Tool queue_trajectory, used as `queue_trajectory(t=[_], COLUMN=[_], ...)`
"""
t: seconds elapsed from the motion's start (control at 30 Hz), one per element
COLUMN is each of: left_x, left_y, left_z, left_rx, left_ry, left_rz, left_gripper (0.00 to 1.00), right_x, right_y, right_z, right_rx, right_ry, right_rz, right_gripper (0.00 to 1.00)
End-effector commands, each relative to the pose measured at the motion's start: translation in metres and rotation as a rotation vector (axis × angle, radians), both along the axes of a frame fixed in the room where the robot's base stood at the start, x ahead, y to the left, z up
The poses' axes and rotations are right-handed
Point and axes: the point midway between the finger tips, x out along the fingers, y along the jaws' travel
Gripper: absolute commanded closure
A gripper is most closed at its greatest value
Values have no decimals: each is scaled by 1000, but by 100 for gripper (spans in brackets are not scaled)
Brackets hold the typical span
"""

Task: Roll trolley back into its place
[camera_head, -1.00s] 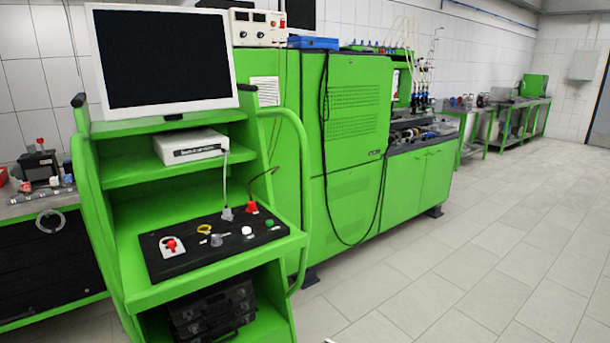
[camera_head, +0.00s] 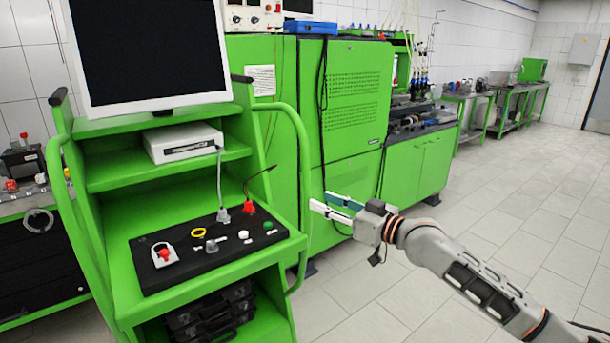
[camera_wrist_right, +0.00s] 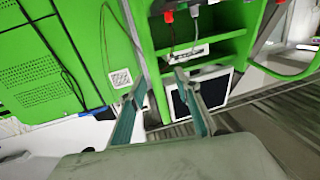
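The green trolley (camera_head: 85,215) stands upright at the left of the head view, with a monitor (camera_head: 150,50) on top. Its right tubular handle (camera_head: 304,170) curves down beside the control shelf. My right gripper (camera_head: 318,207) is right of this handle and points left towards it; I cannot tell whether they touch. In the wrist view the right gripper (camera_wrist_right: 160,88) has its two fingers apart with nothing between them. The trolley also shows upside down there (camera_wrist_right: 222,47), beyond the fingertips. My left gripper is not in view.
A green test bench cabinet (camera_head: 350,110) stands behind and right of the trolley. A workbench with a black front (camera_head: 40,260) is at the left. The tiled floor (camera_head: 500,210) at the right is clear. A black case (camera_head: 215,310) sits on the trolley's lower shelf.

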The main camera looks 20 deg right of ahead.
Motion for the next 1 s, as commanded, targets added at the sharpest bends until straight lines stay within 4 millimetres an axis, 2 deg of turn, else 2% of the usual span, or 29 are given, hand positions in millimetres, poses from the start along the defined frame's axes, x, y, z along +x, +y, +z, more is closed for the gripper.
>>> queue_trajectory(t=[0.03,0.1,0.23,0.47,1.0], left_x=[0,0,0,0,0], left_y=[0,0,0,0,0], left_z=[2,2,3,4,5], left_rx=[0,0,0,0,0], left_ry=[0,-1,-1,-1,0], left_rz=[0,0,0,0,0], left_gripper=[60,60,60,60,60], right_x=[3,5,8,18,65], right_y=[-4,-6,-9,-3,25], right_z=[12,23,33,35,34], right_rx=[0,7,13,15,15], right_ry=[-8,-13,-19,-20,-19], right_rz=[0,2,4,3,3], right_gripper=[68,68,68,68,68])
